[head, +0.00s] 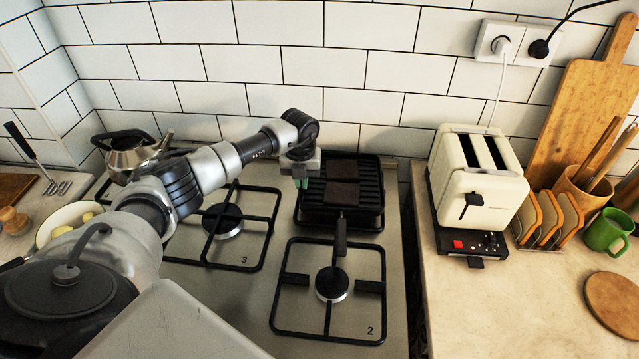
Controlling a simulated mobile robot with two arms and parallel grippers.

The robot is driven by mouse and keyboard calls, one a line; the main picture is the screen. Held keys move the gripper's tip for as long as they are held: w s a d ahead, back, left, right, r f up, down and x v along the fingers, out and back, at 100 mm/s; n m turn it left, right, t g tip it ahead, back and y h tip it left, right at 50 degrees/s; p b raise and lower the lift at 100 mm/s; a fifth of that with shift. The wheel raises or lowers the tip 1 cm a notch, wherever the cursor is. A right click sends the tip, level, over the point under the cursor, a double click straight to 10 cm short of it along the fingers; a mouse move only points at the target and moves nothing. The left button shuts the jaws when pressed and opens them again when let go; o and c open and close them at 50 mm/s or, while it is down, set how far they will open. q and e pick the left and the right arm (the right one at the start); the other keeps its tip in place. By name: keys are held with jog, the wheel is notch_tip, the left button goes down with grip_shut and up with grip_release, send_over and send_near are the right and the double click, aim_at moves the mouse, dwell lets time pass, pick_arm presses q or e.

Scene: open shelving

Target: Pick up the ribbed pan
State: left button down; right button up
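The ribbed pan (370,200) is a black square grill pan with raised ridges on the back right burner of the hob. Its dark handle (341,238) points toward me over the front right burner. Dark brown flat pieces (343,181) lie inside it. My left arm reaches in from the left across the hob. My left gripper (304,180), with greenish fingertips, points down at the pan's left edge. I cannot tell whether it touches the pan or how far its fingers are apart. My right gripper is out of view.
A metal kettle (133,156) stands at the back left. A cream toaster (478,190) stands right of the hob, near a toast rack (549,220), a green mug (606,232) and a leaning wooden board (585,110). The front right burner (331,284) holds only the overhanging handle. A tiled wall closes the back.

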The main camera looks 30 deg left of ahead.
pick_arm(q)
jog(key=shift+r, duration=0.25)
